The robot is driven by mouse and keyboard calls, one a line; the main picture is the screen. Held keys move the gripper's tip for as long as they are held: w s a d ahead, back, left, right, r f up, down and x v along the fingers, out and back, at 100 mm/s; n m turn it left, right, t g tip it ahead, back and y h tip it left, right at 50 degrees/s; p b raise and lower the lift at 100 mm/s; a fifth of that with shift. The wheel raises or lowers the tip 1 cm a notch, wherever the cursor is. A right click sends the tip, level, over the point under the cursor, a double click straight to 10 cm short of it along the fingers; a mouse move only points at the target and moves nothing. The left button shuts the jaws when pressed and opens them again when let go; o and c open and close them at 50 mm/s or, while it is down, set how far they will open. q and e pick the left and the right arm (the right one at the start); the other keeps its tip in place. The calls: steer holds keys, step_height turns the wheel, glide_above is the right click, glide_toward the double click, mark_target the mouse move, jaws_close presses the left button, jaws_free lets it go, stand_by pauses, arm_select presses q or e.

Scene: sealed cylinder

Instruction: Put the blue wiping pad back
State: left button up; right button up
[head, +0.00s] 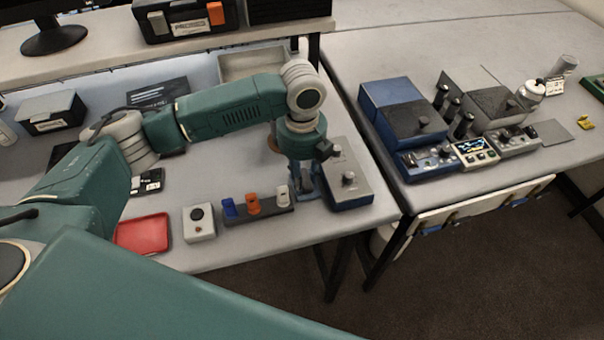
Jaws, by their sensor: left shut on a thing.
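My left gripper (304,182) points down at the right end of a dark rack (262,214), close beside a grey-topped blue box. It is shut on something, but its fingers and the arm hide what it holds. A small blue piece (228,207) stands upright at the left end of the rack. I cannot tell whether this piece is the blue wiping pad. An orange piece (253,204) and a white piece (282,196) stand in the same rack. My right gripper is not in view.
The grey-topped box (348,184) stands close right of the gripper. A white button box (199,222) and a red tray (143,234) lie left of the rack. A gap separates this table from the right table, which holds a blue box (404,117) and instruments.

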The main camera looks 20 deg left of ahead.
arm_select(q)
steer(key=shift+f, duration=0.2)
steer(key=o, duration=1)
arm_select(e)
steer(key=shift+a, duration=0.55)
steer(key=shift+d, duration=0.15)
